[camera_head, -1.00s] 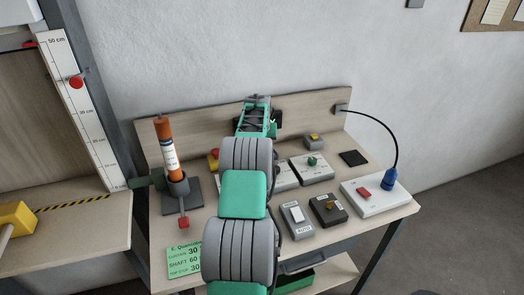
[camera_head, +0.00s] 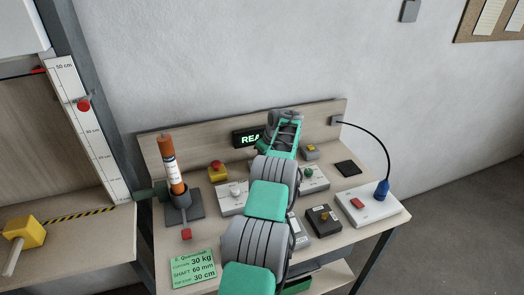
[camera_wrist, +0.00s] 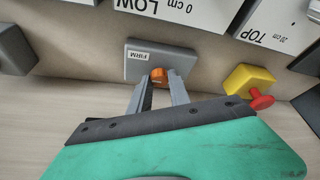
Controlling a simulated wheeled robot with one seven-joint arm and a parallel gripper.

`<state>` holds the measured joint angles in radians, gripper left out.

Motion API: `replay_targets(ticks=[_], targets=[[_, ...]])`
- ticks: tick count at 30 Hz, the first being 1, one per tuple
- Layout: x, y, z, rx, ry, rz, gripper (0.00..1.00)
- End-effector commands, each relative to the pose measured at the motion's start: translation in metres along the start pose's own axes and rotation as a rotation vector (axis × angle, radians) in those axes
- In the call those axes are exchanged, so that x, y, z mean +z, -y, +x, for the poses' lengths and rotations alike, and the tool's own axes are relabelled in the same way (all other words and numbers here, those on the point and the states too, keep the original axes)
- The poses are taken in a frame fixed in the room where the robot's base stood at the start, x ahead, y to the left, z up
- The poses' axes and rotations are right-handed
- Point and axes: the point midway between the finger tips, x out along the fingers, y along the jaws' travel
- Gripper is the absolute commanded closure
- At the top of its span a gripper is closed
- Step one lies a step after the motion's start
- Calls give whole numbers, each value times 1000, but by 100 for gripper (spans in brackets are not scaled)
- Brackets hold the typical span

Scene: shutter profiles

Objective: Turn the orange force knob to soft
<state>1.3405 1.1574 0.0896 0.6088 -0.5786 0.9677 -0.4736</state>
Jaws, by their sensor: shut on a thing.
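The orange force knob (camera_wrist: 159,74) sits on a grey box (camera_wrist: 146,52) in the wrist view. A white label reading FIRM (camera_wrist: 141,55) is on the box, left of the knob. My gripper (camera_wrist: 160,82) has one finger on each side of the knob and is shut on it. The fingers cover part of the knob, and I cannot tell which way it points. No soft mark shows. In the head view my arm hides the knob and its box.
A red-topped yellow stop button (camera_wrist: 250,83) stands close right of the grey box in the wrist view. White panels (camera_wrist: 172,10) lie along its top edge. In the head view a black display (camera_head: 248,138) and an orange cylinder (camera_head: 172,165) are left of my arm.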

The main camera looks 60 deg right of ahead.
Motion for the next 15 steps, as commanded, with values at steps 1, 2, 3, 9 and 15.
replay_targets(ticks=[1,2,3,9,15], targets=[[-2,-1,-5,-5,-2,-16,100],[-2,-1,-4,-9,-2,-26,100],[-2,-1,-4,-13,-2,-37,100],[-2,-2,-3,-30,-4,-79,100],[-1,-2,-1,-37,-4,-96,100]])
